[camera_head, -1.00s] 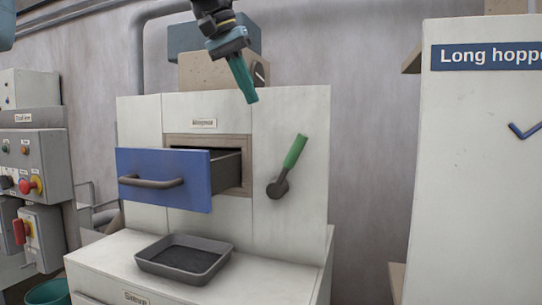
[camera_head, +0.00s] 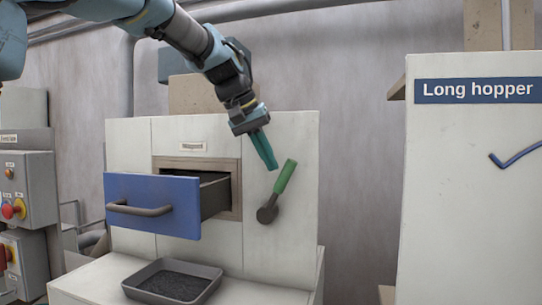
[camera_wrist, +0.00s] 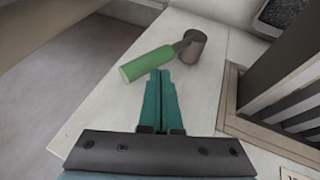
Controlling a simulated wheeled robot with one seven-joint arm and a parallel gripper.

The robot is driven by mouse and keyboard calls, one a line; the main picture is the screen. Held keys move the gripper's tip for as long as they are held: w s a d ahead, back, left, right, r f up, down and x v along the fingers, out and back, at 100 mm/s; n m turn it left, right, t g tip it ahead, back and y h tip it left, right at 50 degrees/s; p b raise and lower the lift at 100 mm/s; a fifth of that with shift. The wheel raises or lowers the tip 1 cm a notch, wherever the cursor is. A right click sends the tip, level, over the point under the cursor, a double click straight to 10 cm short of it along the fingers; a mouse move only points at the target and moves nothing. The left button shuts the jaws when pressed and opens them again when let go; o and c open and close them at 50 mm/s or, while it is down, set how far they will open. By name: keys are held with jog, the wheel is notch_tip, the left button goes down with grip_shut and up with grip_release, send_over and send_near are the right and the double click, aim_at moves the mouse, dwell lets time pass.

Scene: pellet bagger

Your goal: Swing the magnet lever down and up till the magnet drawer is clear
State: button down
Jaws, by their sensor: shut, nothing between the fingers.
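The magnet lever has a green grip (camera_head: 285,176) and a dark grey hub (camera_head: 267,214) on the white cabinet face. It points up and slightly right. The blue-fronted magnet drawer (camera_head: 152,203) is pulled out to the left of the lever. My gripper (camera_head: 270,166) is shut and empty, its teal fingers just above and left of the green grip. In the wrist view, the shut fingertips (camera_wrist: 160,75) are close to the green grip (camera_wrist: 146,64); I cannot tell whether they touch. The drawer's inside is mostly hidden in the head view.
A grey tray (camera_head: 203,269) with dark grains sits on the ledge below the drawer. A control panel (camera_head: 25,190) with buttons is at the left. The long hopper (camera_head: 470,200) stands at the right, with a gap of bare wall between.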

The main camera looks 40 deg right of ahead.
aim_at(287, 167)
jog(key=shift+s+d+f, duration=0.1)
jog(key=shift+s+d, duration=0.1)
jog(key=shift+s+d, duration=0.1)
jog(key=shift+s, duration=0.05)
jog(key=s+d+t+p, duration=0.1)
jog(key=s+t+y+p, duration=0.1)
jog(key=shift+s+d+f+m, duration=0.35)
jog(key=shift+m, duration=0.05)
jog(key=shift+y, duration=0.3)
jog(key=shift+s+d+f+b, duration=0.25)
jog(key=shift+s+d+f, duration=0.3)
jog(key=shift+s+f, duration=0.25)
jog(key=shift+s+d+f+b, duration=0.2)
jog(key=shift+s+d+f, duration=0.4)
jog(key=shift+s, duration=0.25)
